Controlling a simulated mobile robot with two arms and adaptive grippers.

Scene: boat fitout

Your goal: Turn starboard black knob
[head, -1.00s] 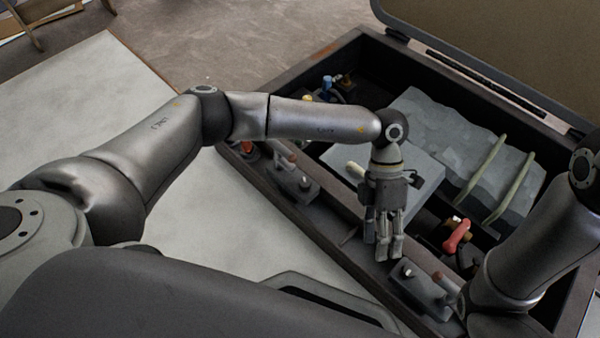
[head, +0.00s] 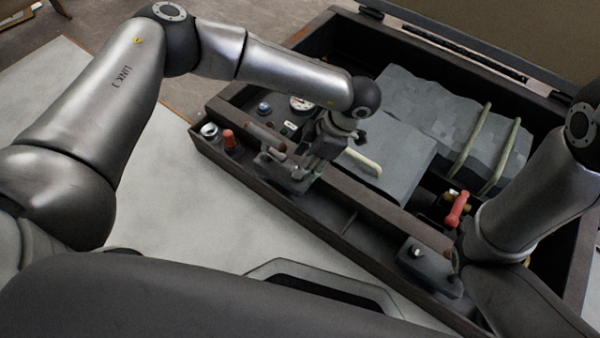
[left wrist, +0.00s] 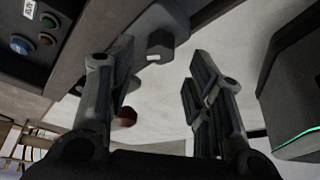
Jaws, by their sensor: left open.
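No black knob can be made out with certainty in the head view. The left wrist view shows small dark round fittings (left wrist: 47,38) on the dark panel at upper left, beside a blue button (left wrist: 20,44). The blue button also shows in the head view (head: 263,108). My left gripper (head: 295,180) is open over the far-left lever unit (head: 270,160), which it partly hides. In the left wrist view its fingers (left wrist: 160,88) are spread with nothing held; a dark blocky fitting (left wrist: 160,44) lies beyond them. My right arm is at right; its gripper is not visible.
A second lever unit (head: 428,270) and a red handle (head: 457,208) are near my right arm.

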